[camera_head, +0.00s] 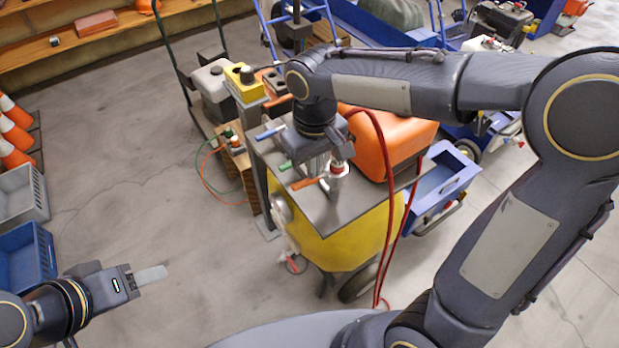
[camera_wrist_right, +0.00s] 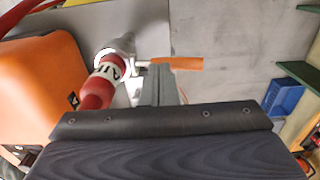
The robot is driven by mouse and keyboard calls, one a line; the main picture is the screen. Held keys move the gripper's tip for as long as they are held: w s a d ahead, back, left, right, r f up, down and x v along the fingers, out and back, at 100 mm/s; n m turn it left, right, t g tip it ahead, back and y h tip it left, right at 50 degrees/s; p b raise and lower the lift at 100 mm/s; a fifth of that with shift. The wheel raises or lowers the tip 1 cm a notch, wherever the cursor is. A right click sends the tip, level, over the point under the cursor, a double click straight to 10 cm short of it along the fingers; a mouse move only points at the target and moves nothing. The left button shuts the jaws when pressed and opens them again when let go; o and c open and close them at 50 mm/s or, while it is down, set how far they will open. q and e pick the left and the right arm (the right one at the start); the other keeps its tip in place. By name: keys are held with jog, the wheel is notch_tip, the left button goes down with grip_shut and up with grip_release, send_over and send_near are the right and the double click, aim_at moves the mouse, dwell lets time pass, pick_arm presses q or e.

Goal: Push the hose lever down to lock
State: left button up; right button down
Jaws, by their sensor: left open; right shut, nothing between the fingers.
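The hose lever, an orange handle (camera_head: 304,183), sticks out to the left from a metal fitting (camera_head: 337,183) on the grey top of the yellow machine (camera_head: 345,238). In the right wrist view the orange lever (camera_wrist_right: 177,64) lies just beyond my fingertips, beside the fitting (camera_wrist_right: 118,50). A red hose end marked AIR (camera_wrist_right: 103,82) meets that fitting. My right gripper (camera_head: 322,168) is shut and empty, pointing down close to the lever; whether it touches is unclear. The wrist view shows its fingers (camera_wrist_right: 161,84) together. My left gripper (camera_head: 150,275) is open and empty, over the floor.
A blue handle (camera_head: 270,131) and a green handle (camera_head: 285,165) sit on the same top. An orange tank (camera_head: 390,145) stands right behind the fitting. A red hose (camera_head: 390,220) loops down the machine's right side. Crates (camera_head: 25,255) and cones (camera_head: 15,130) line the left; floor between is free.

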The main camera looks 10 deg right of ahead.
aim_at(306, 181)
jog(key=shift+f+b, duration=1.25)
jog(key=shift+f, duration=0.6)
notch_tip(306, 181, up, 11)
jog(key=a+p, duration=0.2)
jog(key=p, duration=0.7)
jog(key=shift+s, duration=0.35)
jog(key=shift+d+r, duration=0.1)
jog(key=shift+d, duration=0.05)
